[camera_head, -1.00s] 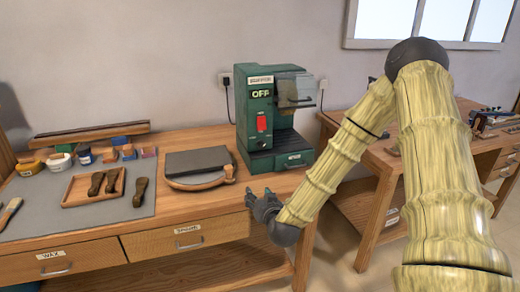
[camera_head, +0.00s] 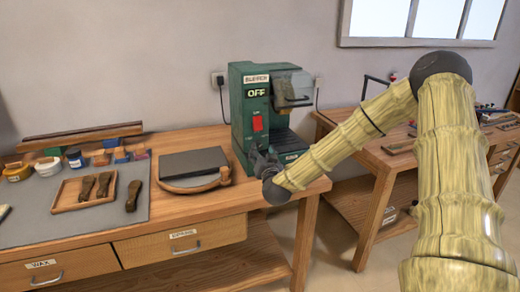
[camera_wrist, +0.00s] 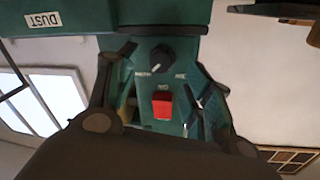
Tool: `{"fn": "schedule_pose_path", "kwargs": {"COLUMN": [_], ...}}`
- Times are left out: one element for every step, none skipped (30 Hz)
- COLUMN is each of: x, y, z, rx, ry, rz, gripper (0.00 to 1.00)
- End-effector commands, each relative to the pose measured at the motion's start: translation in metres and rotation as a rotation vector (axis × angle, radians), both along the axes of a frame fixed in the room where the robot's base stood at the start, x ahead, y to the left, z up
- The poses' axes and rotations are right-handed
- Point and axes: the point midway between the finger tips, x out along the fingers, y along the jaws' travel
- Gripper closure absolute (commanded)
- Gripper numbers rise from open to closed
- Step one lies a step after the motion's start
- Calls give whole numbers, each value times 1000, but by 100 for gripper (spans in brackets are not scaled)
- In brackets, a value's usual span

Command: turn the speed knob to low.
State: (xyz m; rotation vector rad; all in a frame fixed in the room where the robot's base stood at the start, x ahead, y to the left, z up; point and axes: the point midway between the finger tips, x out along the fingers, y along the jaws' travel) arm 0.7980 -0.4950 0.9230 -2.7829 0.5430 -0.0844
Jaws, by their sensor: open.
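The speed knob (camera_wrist: 161,60) is a dark round dial on the front of a green machine (camera_head: 238,125). Small labels sit on either side of it, too blurred to read. A red switch (camera_wrist: 162,104) is close to the knob in the wrist view and also shows in the head view (camera_head: 257,124). My gripper (camera_head: 261,158) is in front of the machine's lower front. In the wrist view its open fingers (camera_wrist: 165,75) stand on both sides of the knob and switch, with nothing held. Contact with the knob cannot be told. The knob is hidden in the head view.
The machine's sign (camera_head: 257,92) reads OFF. A dark slab on a wooden board (camera_head: 193,166) lies left of it. A wooden tray (camera_head: 68,204) with dark-handled tools and several small pots are farther left. Another bench (camera_head: 400,155) stands at right.

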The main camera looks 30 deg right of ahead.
Motion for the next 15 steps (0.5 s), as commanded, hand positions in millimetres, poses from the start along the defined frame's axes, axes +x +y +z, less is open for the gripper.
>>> {"fn": "schedule_pose_path", "kwargs": {"x": [7,11,15,18,20,24,26,27,29,30,30,31,31,31,32], "y": [-3,-4,-6,-6,-7,-9,-9,-10,-10,-10,-11,-11,-11,-11,-11], "z": [1,0,0,0,0,0,0,0,0,0,0,0,0,0,0], "rx": [0,-1,-1,-1,-1,0,0,0,0,0,0,0,0,0,0], "ry": [-1,-1,0,0,0,-1,-1,0,1,0,0,0,0,0,0], "rz": [0,0,0,0,1,1,1,1,1,2,2,2,2,2,2], "gripper": [49,49,49,49,49,49,49,49,49,49,49,49,49,49,49]}}
